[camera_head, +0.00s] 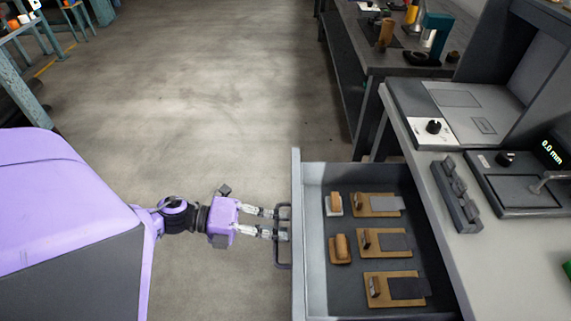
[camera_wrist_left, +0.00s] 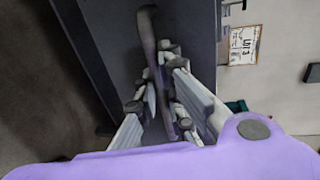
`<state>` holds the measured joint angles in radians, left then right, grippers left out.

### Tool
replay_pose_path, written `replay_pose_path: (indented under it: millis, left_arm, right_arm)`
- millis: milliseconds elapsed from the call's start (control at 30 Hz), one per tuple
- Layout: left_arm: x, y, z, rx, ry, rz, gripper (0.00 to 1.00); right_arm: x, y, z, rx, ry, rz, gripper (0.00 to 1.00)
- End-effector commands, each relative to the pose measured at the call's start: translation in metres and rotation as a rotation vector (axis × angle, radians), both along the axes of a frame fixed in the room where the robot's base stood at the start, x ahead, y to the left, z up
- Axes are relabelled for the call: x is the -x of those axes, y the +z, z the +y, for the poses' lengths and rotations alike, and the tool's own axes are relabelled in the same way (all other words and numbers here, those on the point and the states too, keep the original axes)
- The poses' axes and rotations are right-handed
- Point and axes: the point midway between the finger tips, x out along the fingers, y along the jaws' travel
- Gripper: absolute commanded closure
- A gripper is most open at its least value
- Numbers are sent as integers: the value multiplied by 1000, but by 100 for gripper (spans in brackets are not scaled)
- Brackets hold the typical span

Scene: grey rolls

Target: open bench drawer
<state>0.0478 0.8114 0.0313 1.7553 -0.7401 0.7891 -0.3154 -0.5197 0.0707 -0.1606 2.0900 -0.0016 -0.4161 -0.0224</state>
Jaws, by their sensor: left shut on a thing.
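The bench drawer (camera_head: 312,275) stands pulled out from the bench on the right in the head view, and its inside shows from above. Its dark bar handle (camera_head: 283,255) is on the front panel, facing left. My left gripper (camera_head: 284,223) reaches in from the left and is shut on the handle. In the left wrist view, the two fingers of my left gripper (camera_wrist_left: 165,100) close around the handle bar (camera_wrist_left: 150,40), with the dark drawer front (camera_wrist_left: 190,35) behind it. My right gripper is in neither view.
In the drawer lie several wooden boards with grey plates (camera_head: 396,242) and small wooden blocks (camera_head: 340,248). The bench top (camera_head: 425,190) carries a grey rack (camera_head: 456,195) and a gauge reading 0.0 mm (camera_head: 520,180). Another bench (camera_head: 400,62) stands farther back. The floor (camera_head: 200,110) beyond the gripper is clear.

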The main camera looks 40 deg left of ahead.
Motion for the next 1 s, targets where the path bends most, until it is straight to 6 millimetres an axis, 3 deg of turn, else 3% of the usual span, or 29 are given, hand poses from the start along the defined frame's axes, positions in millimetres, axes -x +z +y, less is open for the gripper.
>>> replay_pose_path:
  millis: [300,333,400,733,1000]
  left_arm:
    - [0,0,0,-1,0,-1,100]
    - [0,0,0,-1,0,-1,88]
    - [0,0,0,0,0,0,83]
    - [2,0,3,-1,0,1,83]
    - [28,8,38,-4,2,5,83]
  right_arm:
    - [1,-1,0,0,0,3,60]
    - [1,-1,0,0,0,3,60]
    - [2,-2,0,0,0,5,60]
    - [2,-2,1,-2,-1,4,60]
    - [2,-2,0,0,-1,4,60]
